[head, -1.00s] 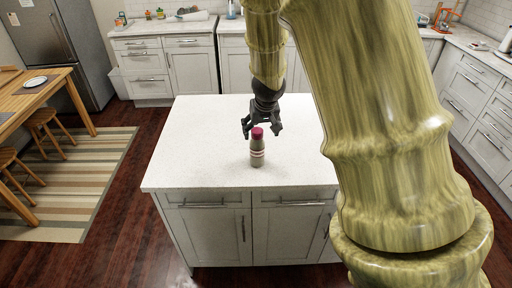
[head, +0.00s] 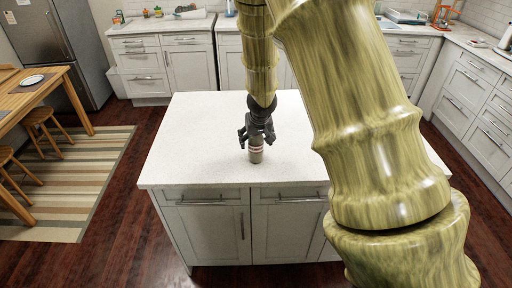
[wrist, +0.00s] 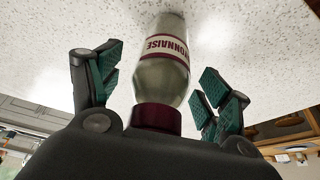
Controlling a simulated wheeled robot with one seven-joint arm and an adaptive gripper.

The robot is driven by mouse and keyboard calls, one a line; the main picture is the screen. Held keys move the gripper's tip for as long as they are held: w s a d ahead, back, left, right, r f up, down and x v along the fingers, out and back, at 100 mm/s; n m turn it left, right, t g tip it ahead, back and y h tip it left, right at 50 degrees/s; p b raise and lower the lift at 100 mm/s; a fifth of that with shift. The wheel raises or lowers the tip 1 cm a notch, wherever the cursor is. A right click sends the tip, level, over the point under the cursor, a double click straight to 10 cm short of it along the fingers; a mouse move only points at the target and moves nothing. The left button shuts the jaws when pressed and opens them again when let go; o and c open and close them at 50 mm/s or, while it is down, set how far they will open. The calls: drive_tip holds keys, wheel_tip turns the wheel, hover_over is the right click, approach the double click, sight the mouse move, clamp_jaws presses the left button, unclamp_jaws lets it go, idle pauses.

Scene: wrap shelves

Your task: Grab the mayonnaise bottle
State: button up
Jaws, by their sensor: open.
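The mayonnaise bottle (head: 256,154) stands upright on the white island counter near its front edge. Its lower body shows below my gripper (head: 257,133) in the head view; its top is hidden there. In the wrist view the bottle (wrist: 164,68) is pale with a "MAYONNAISE" label and a dark red cap, and it lies between the two fingers of my gripper (wrist: 158,90). The fingers, with green pads, are open. There is a gap between each finger and the bottle.
The island counter (head: 205,125) is otherwise clear. A wooden table (head: 30,95) with stools stands at the left beside a striped rug (head: 85,185). White cabinets (head: 185,62) line the back and right walls.

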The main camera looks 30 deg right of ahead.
drive_tip(key=shift+w+f, duration=0.25)
drive_tip(key=shift+f, duration=0.2)
drive_tip(key=c, duration=1.4)
drive_tip(key=shift+r, duration=0.1)
